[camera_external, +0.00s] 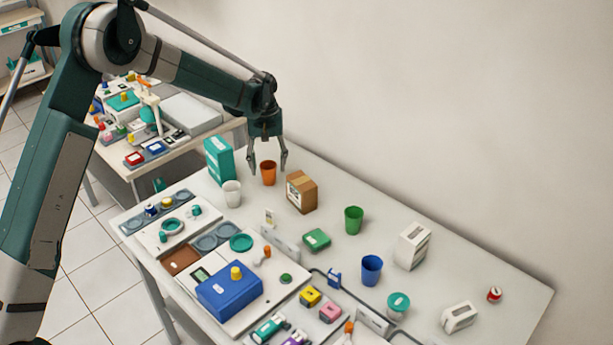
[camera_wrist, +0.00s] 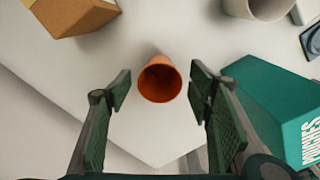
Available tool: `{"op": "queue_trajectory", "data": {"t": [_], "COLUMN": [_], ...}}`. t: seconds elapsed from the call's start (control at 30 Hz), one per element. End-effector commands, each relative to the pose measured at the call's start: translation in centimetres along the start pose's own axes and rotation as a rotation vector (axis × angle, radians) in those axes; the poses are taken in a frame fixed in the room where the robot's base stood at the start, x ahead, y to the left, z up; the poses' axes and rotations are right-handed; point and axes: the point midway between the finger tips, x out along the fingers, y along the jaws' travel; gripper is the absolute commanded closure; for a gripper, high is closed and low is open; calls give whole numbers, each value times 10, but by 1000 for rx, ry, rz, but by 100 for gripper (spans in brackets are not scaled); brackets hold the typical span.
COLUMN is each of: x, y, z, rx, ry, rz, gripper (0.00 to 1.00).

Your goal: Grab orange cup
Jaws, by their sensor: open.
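The orange cup (camera_external: 268,173) stands upright near the far-left end of the white table in the external view. In the wrist view the orange cup (camera_wrist: 159,80) shows from above, its open mouth just ahead of the fingertips and roughly centred between them. My gripper (camera_external: 268,172) is open and empty, its fingers pointing down at the cup. In the wrist view my gripper (camera_wrist: 160,90) has its two green-padded fingers wide apart, one to each side of the cup, with visible gaps. I cannot tell how far above the table the fingertips are.
A teal box (camera_external: 219,160) stands close left of the cup; in the wrist view this teal box (camera_wrist: 275,105) lies close to the right finger. A white cup (camera_external: 232,193) and a brown box (camera_external: 301,191) stand nearby. Green (camera_external: 353,220) and blue cups (camera_external: 371,270) stand farther right.

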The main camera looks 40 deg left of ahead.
Motion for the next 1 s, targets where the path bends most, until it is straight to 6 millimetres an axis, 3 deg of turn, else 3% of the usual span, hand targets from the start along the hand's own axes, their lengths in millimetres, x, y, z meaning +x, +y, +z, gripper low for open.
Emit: {"op": "queue_trajectory", "data": {"t": [0.17,0.67,0.87,1.0], "x": [9,8,8,8], "y": [0,0,0,0], "z": [0,0,0,0], "rx": [0,0,0,0], "ry": [0,0,0,0], "rz": [0,0,0,0], "gripper": [48,48,72,72]}}
